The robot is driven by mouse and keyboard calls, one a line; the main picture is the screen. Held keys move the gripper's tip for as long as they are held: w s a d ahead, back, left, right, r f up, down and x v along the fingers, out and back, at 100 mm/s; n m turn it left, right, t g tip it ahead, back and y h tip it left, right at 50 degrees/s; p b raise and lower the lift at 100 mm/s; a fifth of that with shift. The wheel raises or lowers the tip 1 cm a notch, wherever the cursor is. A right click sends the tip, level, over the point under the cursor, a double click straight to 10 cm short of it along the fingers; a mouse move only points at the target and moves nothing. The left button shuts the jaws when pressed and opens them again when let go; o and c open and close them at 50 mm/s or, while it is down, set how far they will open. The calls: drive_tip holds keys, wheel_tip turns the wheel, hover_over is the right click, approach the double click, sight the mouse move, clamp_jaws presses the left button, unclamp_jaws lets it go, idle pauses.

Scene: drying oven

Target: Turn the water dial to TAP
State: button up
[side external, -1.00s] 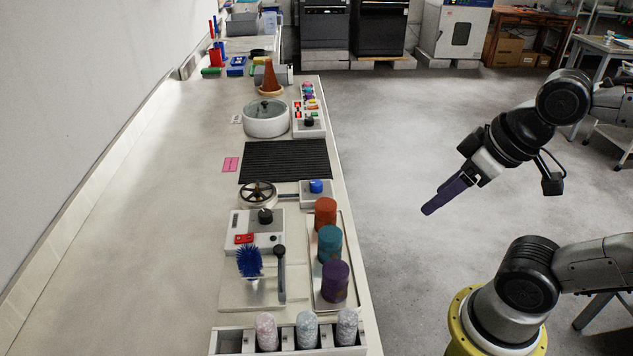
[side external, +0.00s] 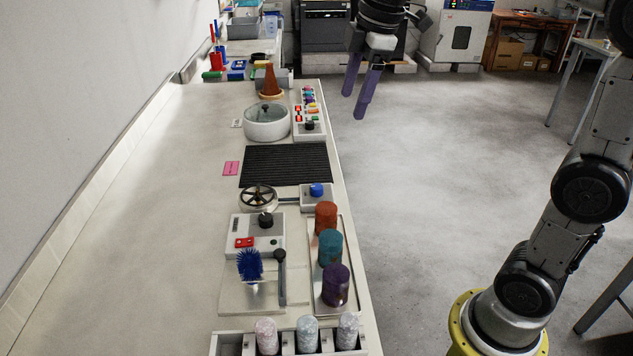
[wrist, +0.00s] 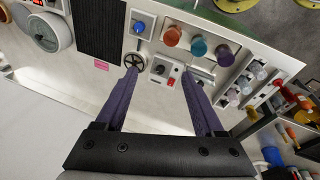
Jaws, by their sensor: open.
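A blue dial (side external: 316,190) sits on a small white box (side external: 308,203) near the right edge of the bench. It also shows in the wrist view (wrist: 138,27), upper left of the fingers. No label such as TAP is readable. A black knob (side external: 266,219) sits on a white panel with a red switch, nearer the camera. Another black knob (side external: 310,125) is on the box beside the lidded pot. My gripper (side external: 354,105) is open and empty, its purple fingers pointing down, apart from every dial. The wrist view also shows the spread fingers (wrist: 159,74).
A handwheel (side external: 258,195) stands left of the blue dial, and a black ribbed mat (side external: 285,164) lies behind it. Orange (side external: 326,216), teal (side external: 330,246) and purple (side external: 335,285) cylinders stand on a tray in front. The bench's left side is clear.

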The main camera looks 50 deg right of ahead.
drive_tip(key=w+d+f+n+g, duration=0.1)
drive_tip(key=w+d+f, duration=0.15)
drive_tip(key=w, duration=0.45)
drive_tip(key=g, duration=0.3)
hover_over(316, 186)
wheel_tip(316, 186, down, 14)
wheel_tip(316, 186, down, 13)
drive_tip(key=shift+r, duration=0.2)
clamp_jaws()
